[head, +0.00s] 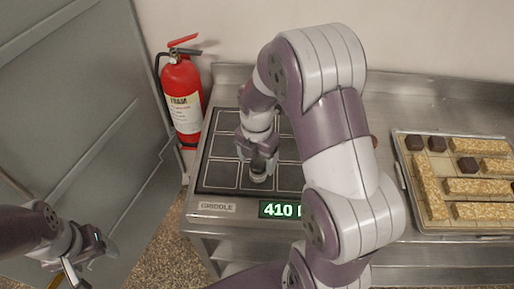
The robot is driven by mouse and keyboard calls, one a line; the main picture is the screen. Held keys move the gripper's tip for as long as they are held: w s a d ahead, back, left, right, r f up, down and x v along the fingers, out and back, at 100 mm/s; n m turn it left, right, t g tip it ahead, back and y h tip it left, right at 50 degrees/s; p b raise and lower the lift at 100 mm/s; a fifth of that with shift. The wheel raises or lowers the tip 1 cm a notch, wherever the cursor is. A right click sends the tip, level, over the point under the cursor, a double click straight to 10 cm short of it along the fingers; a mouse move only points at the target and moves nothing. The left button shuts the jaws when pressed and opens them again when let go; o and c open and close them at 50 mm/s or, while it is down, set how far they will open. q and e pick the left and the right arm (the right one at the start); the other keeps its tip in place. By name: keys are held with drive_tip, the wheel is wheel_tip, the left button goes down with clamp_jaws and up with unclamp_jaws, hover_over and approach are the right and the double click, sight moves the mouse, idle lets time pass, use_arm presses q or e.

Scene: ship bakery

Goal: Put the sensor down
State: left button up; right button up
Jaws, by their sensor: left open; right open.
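My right gripper (259,163) points down over the dark, square-tiled top of the griddle (221,175), left of its middle. A small grey rounded piece, perhaps the sensor (258,176), shows at its fingertips, low at the griddle surface. The gripper partly covers this piece, and I cannot tell whether the fingers touch it. The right gripper is open. My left gripper (88,264) is open at the lower left, over the floor and away from the griddle.
The griddle's green display (281,210) reads 410, partly hidden by my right arm. A red fire extinguisher (182,98) stands left of the griddle. A tray (399,160) of bars and dark cubes lies on the steel counter (397,104) at right. A grey door (75,110) fills the left.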

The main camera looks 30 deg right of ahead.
sight(257, 163)
wheel_tip(257, 163, up, 7)
drive_tip(key=shift+r, duration=0.1)
drive_tip(key=shift+s+a+r+m, duration=0.15)
drive_tip(key=shift+s+m, duration=0.05)
drive_tip(key=shift+m, duration=0.2)
drive_tip(key=s+a+f+m, duration=0.2)
drive_tip(key=s+m, duration=0.2)
drive_tip(key=m, duration=0.7)
drive_tip(key=s+a+f+m+t, duration=0.1)
drive_tip(key=s+a+m, duration=0.2)
drive_tip(key=m, duration=0.9)
drive_tip(key=shift+s+f, duration=0.35)
drive_tip(key=shift+s, duration=0.45)
drive_tip(key=shift+d, duration=0.15)
